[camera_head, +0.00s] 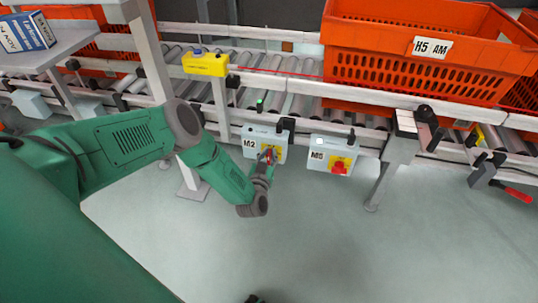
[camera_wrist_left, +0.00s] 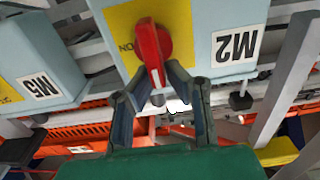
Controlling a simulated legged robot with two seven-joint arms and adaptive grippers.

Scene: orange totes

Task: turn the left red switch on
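The left red switch sits on a yellow plate on the grey box marked M2 (camera_head: 251,143). In the left wrist view the red switch (camera_wrist_left: 152,45) shows large, with its handle roughly upright in the picture on the yellow plate (camera_wrist_left: 122,28). My left gripper (camera_head: 268,160) is at the front of the M2 box and partly hides the switch in the head view. In the left wrist view the fingertips of my left gripper (camera_wrist_left: 158,72) close in on both sides of the handle's end and appear to touch it.
A second box marked M5 (camera_head: 322,156) with its own red switch (camera_head: 339,168) hangs to the right. Both boxes hang under a roller conveyor (camera_head: 280,98) carrying an orange tote (camera_head: 400,65). A yellow device (camera_head: 206,64) stands above left. The floor in front is clear.

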